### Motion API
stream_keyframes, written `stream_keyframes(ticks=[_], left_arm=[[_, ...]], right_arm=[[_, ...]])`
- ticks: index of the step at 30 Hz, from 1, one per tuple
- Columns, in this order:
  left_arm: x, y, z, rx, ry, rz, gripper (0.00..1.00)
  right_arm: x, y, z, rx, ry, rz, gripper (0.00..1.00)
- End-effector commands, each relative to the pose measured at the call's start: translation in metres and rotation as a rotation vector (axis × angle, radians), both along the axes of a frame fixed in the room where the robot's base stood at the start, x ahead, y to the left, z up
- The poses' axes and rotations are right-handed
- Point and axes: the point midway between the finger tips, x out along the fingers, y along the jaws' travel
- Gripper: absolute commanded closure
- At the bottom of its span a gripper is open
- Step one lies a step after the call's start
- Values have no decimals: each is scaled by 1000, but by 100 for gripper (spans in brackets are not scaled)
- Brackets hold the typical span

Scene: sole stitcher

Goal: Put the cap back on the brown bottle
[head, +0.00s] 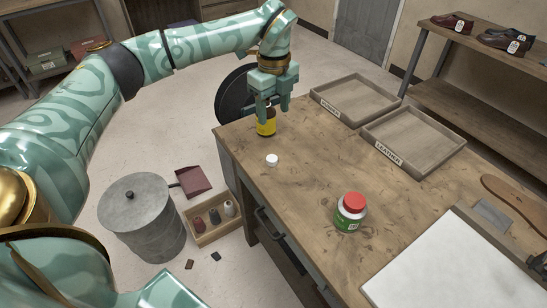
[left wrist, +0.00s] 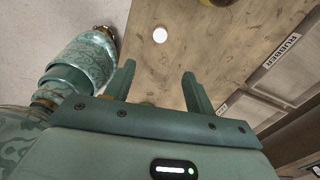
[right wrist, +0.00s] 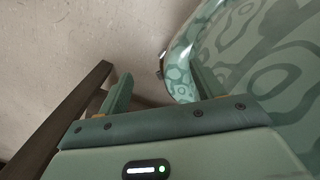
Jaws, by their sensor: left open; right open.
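The brown bottle (head: 266,127), with a yellow label, stands upright near the table's far left corner. Its top is hidden behind my left gripper (head: 273,107) in the head view. A small white cap (head: 271,160) lies on the table in front of the bottle, apart from it. In the left wrist view the cap (left wrist: 160,35) shows beyond the fingertips, and a sliver of the bottle (left wrist: 213,2) shows at the top edge. My left gripper (left wrist: 158,72) is open with nothing between its fingers. My right gripper (right wrist: 161,76) is open and empty, away from the bottle and cap.
A green-labelled jar with a red lid (head: 350,212) stands mid-table. Trays marked RUBBER (head: 328,110) and LEATHER (head: 390,152) lie along the back. A white slab (head: 440,270) covers the front right. A grey bin (head: 143,225) stands on the floor left. Wood around the cap is clear.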

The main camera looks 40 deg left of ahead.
Motion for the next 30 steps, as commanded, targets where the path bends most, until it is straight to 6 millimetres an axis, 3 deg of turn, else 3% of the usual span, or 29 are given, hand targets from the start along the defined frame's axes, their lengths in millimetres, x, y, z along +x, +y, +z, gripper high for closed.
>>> stream_keyframes(ticks=[16,21,30], left_arm=[[0,0,-101,-2,5,-1,45],[0,0,-111,-2,1,-2,45],[0,0,-111,-1,0,-1,45]], right_arm=[[0,2,-34,4,11,-1,33],[-1,2,-36,4,14,-1,33],[-1,2,-35,4,14,-1,33]])
